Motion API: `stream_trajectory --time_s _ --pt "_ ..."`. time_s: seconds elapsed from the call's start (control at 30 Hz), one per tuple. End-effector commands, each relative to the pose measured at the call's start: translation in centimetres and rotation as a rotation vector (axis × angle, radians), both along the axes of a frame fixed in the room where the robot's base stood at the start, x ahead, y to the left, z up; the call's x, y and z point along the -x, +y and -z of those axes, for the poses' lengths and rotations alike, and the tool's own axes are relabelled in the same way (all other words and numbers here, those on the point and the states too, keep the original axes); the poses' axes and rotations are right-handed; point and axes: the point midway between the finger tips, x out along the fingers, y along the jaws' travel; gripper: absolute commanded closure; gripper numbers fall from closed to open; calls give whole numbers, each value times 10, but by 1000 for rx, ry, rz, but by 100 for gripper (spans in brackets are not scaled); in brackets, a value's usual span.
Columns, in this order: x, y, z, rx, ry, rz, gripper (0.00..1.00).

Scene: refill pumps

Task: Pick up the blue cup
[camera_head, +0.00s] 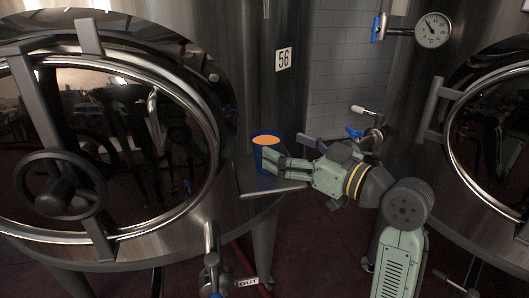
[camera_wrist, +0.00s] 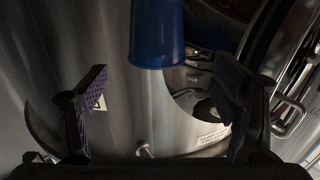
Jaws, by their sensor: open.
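The blue cup (camera_head: 258,150) has an orange top surface and appears upright over a small grey ledge on the left tank. My gripper (camera_head: 274,165) reaches in from the right, and its fingers overlap the cup's lower right side in the head view. In the wrist view the blue cup (camera_wrist: 157,35) shows at the top centre, cut off by the frame edge. There my gripper (camera_wrist: 160,98) is open, with a finger at each side and nothing between the tips. The cup lies beyond the fingers. I cannot tell whether a finger touches it.
The grey ledge (camera_head: 275,190) juts from the left tank, below the cup. The tank wall (camera_head: 245,100) rises close behind it. A round hatch with a handwheel (camera_head: 58,188) is at left. A valve with a blue handle (camera_head: 355,132) and a gauge (camera_head: 433,30) are at right.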

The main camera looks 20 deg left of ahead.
Motion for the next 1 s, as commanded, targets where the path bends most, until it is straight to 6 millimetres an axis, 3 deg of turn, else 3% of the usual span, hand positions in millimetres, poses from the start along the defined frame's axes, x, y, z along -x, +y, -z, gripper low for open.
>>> stream_trajectory --time_s 0.27,0.6,0.8,1.0 --pt "-8 18 -1 0 1 -1 19" --pt "-27 58 0 0 0 0 19" --pt "-27 59 1 -1 -1 1 19" --pt "-27 58 1 -1 -1 1 33"
